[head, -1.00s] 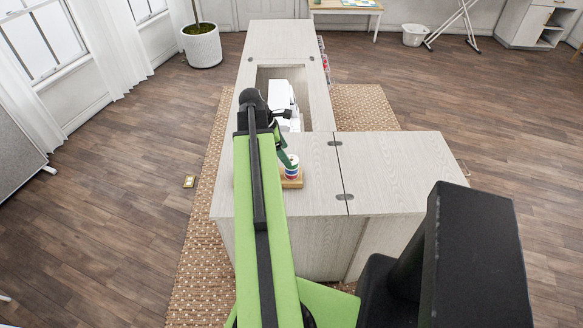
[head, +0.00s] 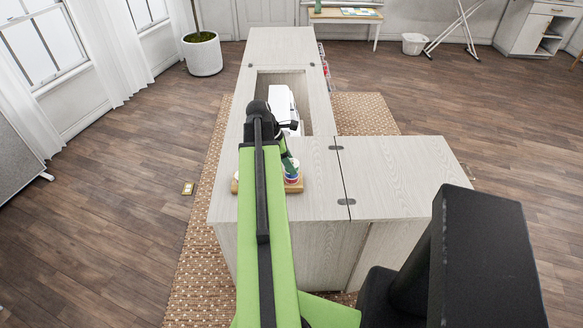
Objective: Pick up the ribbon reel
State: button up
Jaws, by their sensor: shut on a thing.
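The ribbon reel (head: 292,177) is a small round thing with white, red and blue parts. It shows just right of my green arm, at the wooden board (head: 299,186) on the cabinet top. My gripper (head: 288,165) reaches down to it and is shut on it. The arm hides the reel's left side and much of the gripper, so the fingertips are hard to make out. I cannot tell whether the reel touches the board or is slightly above it.
The pale wood sewing cabinet (head: 325,208) has a well holding a white machine (head: 283,105) beyond the gripper. Its right leaf (head: 400,175) is bare. A woven rug (head: 190,245) lies beneath, and a potted plant (head: 202,55) stands at the back left.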

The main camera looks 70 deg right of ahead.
aim_at(296, 163)
jog(key=shift+r, duration=0.1)
notch_tip(296, 163, up, 4)
jog(key=p, duration=0.4)
jog(key=shift+r, duration=0.1)
jog(key=s+a+r+p, duration=0.1)
jog(key=s+r+p, duration=0.5)
jog(key=s, duration=0.5)
jog(key=shift+s+a+r+p, duration=0.2)
jog(key=shift+s+r+p, duration=0.15)
jog(key=shift+p, duration=0.15)
